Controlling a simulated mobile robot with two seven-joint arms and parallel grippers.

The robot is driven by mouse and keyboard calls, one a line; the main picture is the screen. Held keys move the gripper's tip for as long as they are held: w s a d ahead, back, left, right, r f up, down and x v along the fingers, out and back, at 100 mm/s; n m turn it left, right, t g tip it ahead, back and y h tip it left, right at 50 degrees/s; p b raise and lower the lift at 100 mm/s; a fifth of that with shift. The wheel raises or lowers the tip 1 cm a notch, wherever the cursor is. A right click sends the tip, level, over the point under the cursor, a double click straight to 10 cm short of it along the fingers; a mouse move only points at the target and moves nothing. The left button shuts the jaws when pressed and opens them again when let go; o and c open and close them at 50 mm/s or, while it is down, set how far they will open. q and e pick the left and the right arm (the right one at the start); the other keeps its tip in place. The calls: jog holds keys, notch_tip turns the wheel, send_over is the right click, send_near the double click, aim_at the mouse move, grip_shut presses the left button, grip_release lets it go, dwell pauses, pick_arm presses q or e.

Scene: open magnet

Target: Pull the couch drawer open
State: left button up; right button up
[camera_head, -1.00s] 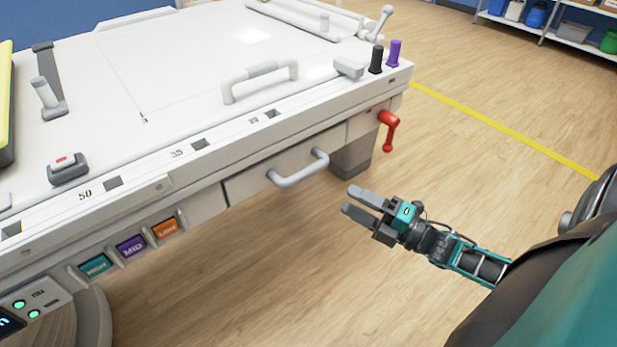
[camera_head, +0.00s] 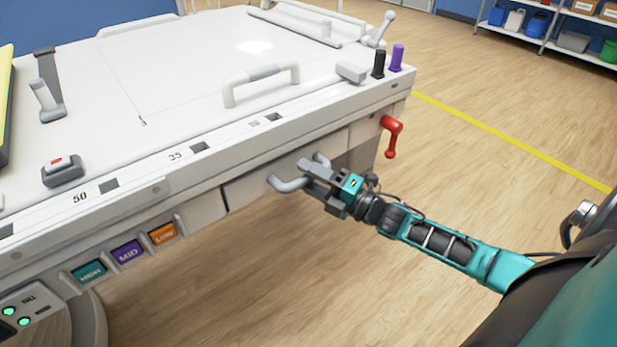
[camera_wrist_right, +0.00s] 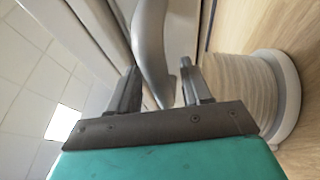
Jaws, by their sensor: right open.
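The couch drawer (camera_head: 245,189) is a white front panel under the couch top, and it looks shut. Its grey bar handle (camera_head: 285,184) sticks out from the panel; my right gripper hides part of it in the head view. My right gripper (camera_head: 308,173) is at the handle with its fingers open. In the right wrist view the handle (camera_wrist_right: 151,50) runs in between the two fingers of the gripper (camera_wrist_right: 160,88). I cannot tell whether a finger touches it. My left gripper is not in view.
A red lever (camera_head: 391,135) hangs right of the drawer. HIGH, MID and LOW buttons (camera_head: 128,252) sit to the left. A second handle (camera_head: 262,76) stands on the couch top (camera_head: 190,90). The wooden floor (camera_head: 480,185) in front is clear.

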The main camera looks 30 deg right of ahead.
jog(key=shift+w, duration=0.1)
jog(key=shift+c, duration=0.3)
grip_shut()
dwell(0.4)
